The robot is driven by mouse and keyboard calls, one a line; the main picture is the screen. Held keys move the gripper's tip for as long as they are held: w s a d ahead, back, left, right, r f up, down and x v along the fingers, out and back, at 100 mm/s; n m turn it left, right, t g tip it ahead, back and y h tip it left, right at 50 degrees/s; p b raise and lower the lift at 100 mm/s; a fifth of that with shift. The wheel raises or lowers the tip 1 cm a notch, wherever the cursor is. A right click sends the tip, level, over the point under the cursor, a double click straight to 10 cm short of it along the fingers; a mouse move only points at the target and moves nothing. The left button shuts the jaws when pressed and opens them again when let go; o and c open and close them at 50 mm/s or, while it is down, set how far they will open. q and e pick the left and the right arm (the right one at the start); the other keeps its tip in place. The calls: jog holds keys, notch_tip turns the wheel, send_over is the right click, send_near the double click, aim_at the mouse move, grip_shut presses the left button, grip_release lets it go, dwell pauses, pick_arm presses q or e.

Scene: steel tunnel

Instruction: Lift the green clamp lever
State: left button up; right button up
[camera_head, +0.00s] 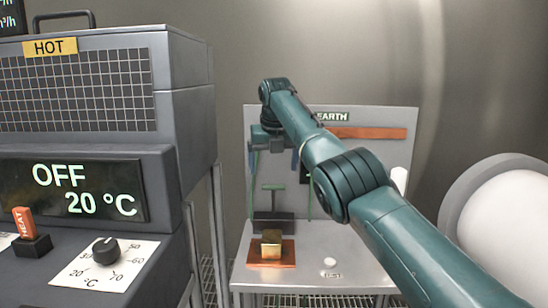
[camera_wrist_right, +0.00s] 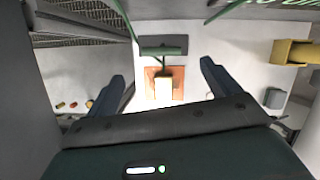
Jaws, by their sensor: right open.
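The green clamp lever (camera_head: 273,188) is a T-shaped handle standing upright on a dark base (camera_head: 272,222) on the grey bench. In the right wrist view the lever (camera_wrist_right: 162,51) shows from above as a green bar, between and beyond the fingers. My right gripper (camera_head: 274,166) is above the lever, with its fingers spread and nothing between them; it also shows in the wrist view (camera_wrist_right: 162,72). A brass block (camera_head: 271,243) sits on a copper plate (camera_head: 288,258) in front of the base. My left gripper is out of view.
A heater unit (camera_head: 80,95) with an "OFF 20 °C" display fills the left. A panel marked EARTH (camera_head: 375,155) with a copper bar (camera_head: 368,132) stands behind the bench. A large white rounded object (camera_head: 508,225) is at right. The bench's front right (camera_head: 355,275) is mostly clear.

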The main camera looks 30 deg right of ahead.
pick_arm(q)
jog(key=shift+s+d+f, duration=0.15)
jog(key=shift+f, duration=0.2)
pick_arm(e)
jog(key=v, duration=0.5)
jog(key=shift+r, duration=0.35)
